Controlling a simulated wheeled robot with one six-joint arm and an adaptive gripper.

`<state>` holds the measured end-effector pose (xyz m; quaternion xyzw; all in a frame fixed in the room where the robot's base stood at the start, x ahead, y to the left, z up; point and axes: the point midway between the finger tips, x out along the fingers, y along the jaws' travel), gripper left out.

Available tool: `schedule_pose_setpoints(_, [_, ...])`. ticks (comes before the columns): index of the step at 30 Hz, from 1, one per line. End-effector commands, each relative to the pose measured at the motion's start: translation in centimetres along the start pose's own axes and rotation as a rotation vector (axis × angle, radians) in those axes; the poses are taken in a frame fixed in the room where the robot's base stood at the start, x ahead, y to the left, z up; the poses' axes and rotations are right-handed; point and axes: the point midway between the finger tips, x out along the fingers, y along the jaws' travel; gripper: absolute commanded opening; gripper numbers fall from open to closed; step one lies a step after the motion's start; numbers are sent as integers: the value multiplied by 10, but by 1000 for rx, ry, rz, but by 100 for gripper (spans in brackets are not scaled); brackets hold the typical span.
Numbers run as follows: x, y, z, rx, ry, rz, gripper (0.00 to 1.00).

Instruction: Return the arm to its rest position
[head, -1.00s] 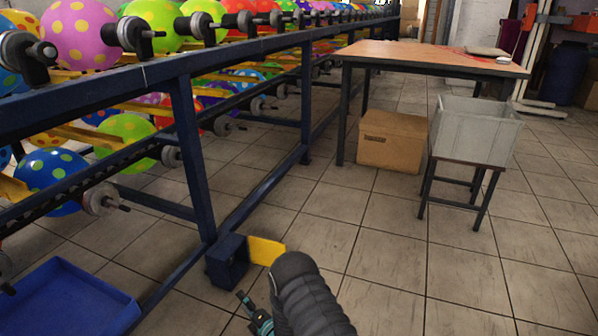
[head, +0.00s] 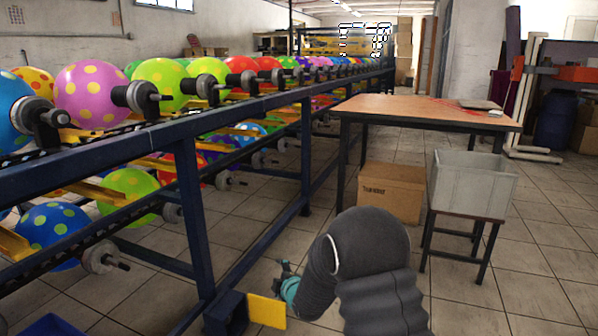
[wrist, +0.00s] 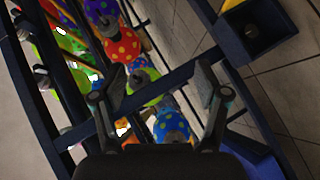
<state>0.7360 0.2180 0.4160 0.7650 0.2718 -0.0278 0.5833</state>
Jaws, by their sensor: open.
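My dark grey, ribbed arm (head: 375,270) rises at the bottom right of centre in the head view and bends over to the left. My gripper (head: 283,267) shows small at its left end, partly hidden by the arm, in front of the blue rack's lower frame. In the wrist view my gripper (wrist: 158,95) has its two fingers spread wide, with nothing held between them. The rack's bars and balloons show beyond the fingers.
The blue rack (head: 190,190) of dotted balloons fills the left. A yellow plate (head: 266,311) and blue box (head: 226,313) sit at its foot. A wooden table (head: 425,112), cardboard box (head: 392,191) and grey bin (head: 470,183) on a stool stand behind. Floor at right is clear.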

Motion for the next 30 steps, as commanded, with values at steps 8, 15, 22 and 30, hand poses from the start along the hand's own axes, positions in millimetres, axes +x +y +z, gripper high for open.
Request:
schedule_pose_setpoints(8, [-90, 81, 15, 245, -158, -62, 74])
schedule_pose_setpoints(15, [-181, 121, 25, 475, -296, -101, 74])
schedule_pose_setpoints(22, [-275, 139, 27, 707, -426, -125, 74])
schedule_pose_setpoints(30, [-386, 134, 22, 983, -577, -139, 74])
